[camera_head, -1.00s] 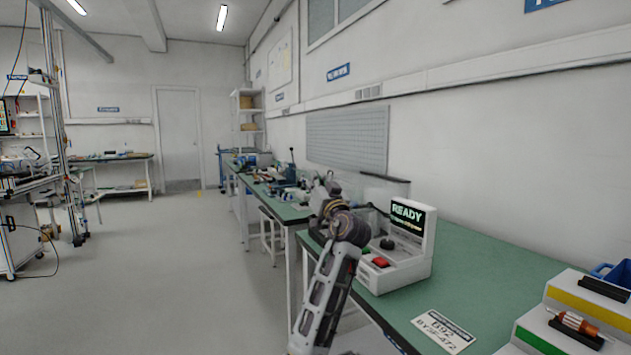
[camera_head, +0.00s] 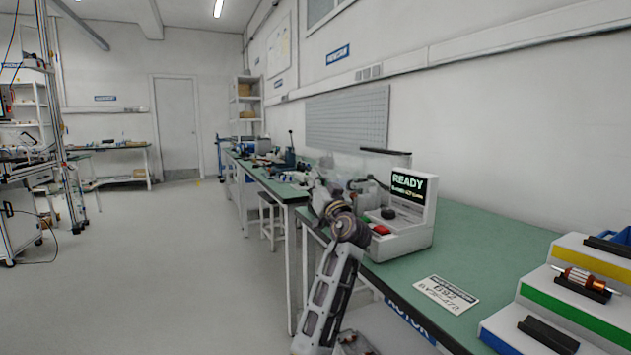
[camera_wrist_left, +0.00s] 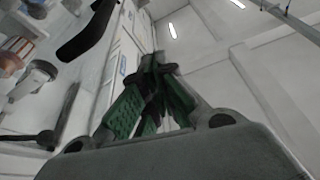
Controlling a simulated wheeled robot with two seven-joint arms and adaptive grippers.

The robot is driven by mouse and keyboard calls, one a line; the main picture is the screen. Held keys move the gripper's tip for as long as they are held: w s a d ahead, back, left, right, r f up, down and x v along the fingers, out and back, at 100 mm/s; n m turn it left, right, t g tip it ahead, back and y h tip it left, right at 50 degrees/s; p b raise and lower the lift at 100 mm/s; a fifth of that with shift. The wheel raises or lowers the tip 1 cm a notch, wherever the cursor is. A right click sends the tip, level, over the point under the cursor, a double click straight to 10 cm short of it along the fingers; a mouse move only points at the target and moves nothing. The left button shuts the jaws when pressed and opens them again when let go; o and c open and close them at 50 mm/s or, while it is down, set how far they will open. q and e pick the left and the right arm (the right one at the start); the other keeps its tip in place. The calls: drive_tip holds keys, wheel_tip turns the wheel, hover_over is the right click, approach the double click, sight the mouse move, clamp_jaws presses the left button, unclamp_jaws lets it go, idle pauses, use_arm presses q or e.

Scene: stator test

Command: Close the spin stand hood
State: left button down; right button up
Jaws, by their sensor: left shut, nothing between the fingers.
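The spin stand (camera_head: 402,238) is a white console on the green bench, with a lit READY screen, a red button and a dark knob. A dark bar (camera_head: 385,152) stands above and behind it, level with the screen's top. It looks like the edge of a raised clear hood, but the pane is hard to make out. My left gripper (camera_head: 322,180) is at the stand's left side, partly hidden by its own wrist. In the left wrist view its green-padded fingers (camera_wrist_left: 155,65) are together and empty. A black curved bar (camera_wrist_left: 88,35) shows there, apart from them.
A white label card (camera_head: 446,294) lies on the bench (camera_head: 480,250) front. A stepped rack (camera_head: 575,300) with coloured strips and a copper rotor (camera_head: 585,279) stands at the right. A second bench (camera_head: 268,185) with tools runs behind. Floor at left is clear.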

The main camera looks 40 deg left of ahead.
use_arm(q)
drive_tip(key=shift+w+f, duration=0.1)
drive_tip(key=shift+f, duration=0.3)
use_arm(e)
drive_tip(key=shift+f, duration=0.35)
use_arm(q)
drive_tip(key=shift+r, duration=0.15)
use_arm(e)
drive_tip(key=shift+r, duration=0.25)
